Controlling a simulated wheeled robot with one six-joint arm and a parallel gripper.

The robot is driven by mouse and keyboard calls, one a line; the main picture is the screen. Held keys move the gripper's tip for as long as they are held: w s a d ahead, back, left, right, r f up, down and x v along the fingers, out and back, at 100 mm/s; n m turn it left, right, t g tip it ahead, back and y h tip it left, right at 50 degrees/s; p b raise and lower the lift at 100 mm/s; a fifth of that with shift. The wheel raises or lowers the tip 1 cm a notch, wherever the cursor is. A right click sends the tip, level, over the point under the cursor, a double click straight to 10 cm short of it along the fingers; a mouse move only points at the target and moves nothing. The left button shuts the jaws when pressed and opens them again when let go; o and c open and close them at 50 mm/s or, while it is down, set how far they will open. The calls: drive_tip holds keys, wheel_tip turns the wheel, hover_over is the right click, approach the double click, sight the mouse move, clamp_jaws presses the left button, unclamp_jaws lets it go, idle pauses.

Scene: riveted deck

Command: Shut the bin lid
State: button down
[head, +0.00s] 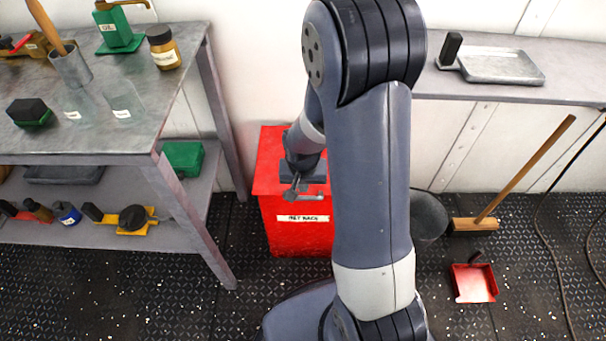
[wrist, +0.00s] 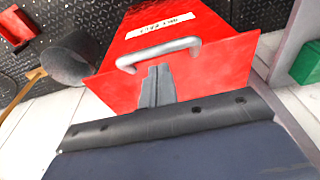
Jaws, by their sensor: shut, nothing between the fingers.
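The red bin (head: 300,232), with a white label on its front, stands on the floor against the wall. Its red lid (head: 268,165) lies over the top and looks level, with no opening visible. In the wrist view the lid (wrist: 215,68) fills the middle, with a grey bar handle (wrist: 160,52) along its front edge and the labelled bin front (wrist: 135,22) beyond. My gripper (head: 297,188) is over the lid near the handle. In the wrist view its fingers (wrist: 157,72) are together and empty, just behind the handle; I cannot tell whether they touch the lid. My arm hides the bin's right side.
A grey bench (head: 140,150) with bottles and tools stands left of the bin. A grey shelf (head: 575,75) with a metal tray is at right. A dark bucket (head: 430,218), a broom (head: 475,224) and a red dustpan (head: 474,283) are on the floor at right.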

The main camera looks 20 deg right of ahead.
drive_tip(key=shift+s+f, duration=0.25)
drive_tip(key=shift+f, duration=0.05)
drive_tip(key=shift+f, duration=0.1)
drive_tip(key=shift+s+a+f+b, duration=0.1)
drive_tip(key=shift+s+f+b, duration=0.1)
drive_tip(key=shift+f+b, duration=0.35)
drive_tip(key=shift+s+a+f+b, duration=0.1)
drive_tip(key=shift+s+f+b, duration=0.05)
drive_tip(key=shift+f+b, duration=0.35)
drive_tip(key=shift+s+f, duration=0.2)
drive_tip(key=shift+s, duration=0.15)
drive_tip(key=shift+r, duration=0.1)
wheel_tip(320, 180, up, 14)
drive_tip(key=p, duration=0.6)
hover_over(304, 198)
drive_tip(key=shift+w+r, duration=0.2)
drive_tip(key=shift+w, duration=0.15)
